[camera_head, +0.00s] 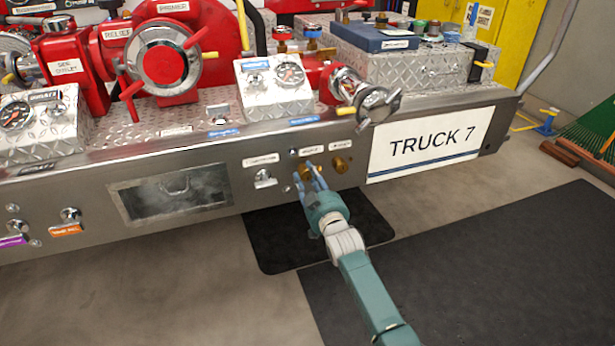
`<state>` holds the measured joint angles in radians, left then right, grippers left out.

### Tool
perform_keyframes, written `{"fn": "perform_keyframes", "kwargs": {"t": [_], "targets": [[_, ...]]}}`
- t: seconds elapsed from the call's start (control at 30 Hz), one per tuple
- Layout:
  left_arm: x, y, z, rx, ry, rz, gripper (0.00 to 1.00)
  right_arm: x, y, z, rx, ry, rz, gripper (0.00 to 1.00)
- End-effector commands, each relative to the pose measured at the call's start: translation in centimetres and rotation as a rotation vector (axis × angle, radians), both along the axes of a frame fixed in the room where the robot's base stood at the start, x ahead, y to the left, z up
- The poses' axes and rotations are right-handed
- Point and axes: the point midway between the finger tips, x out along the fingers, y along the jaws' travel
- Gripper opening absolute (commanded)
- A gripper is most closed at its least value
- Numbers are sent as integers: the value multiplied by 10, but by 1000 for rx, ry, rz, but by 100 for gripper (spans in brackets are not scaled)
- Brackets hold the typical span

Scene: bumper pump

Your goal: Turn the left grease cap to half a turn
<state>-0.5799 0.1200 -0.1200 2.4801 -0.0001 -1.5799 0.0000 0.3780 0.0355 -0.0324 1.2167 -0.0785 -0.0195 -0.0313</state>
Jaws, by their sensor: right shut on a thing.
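Two brass grease caps sit on the front face of the steel bumper, under small labels. The left grease cap (305,172) is partly hidden by the fingers of my right gripper (310,178). The right gripper reaches up from the lower right and is shut on this left cap. The right grease cap (341,164) is free, a short way to the right of the fingers. The cap's turn angle cannot be read from this view. My left gripper is not in view.
A silver knob (264,179) is left of the caps. The TRUCK 7 plate (430,143) is to the right. A capped outlet with handles (376,104) juts out above the caps. Black mats (375,228) lie on the floor below.

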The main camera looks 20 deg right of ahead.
Motion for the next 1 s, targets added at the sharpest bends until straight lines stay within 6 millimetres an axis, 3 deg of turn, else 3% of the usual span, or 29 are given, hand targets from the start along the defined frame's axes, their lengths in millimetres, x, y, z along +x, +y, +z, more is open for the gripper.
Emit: {"fn": "perform_keyframes", "kwargs": {"t": [0.03,0.17,0.2,0.27,0.67,1.0], "targets": [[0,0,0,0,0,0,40,-2,-3,-9,-1,18,-4,6],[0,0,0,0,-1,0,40,-2,-3,-10,-2,19,-4,6],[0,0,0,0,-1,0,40,-2,-3,-10,-2,19,-4,40],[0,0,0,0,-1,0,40,-2,-2,-10,-2,19,-3,51],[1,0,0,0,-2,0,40,-8,-1,-5,-2,9,0,51],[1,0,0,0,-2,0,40,-75,-2,-6,-2,11,-2,51]]}}
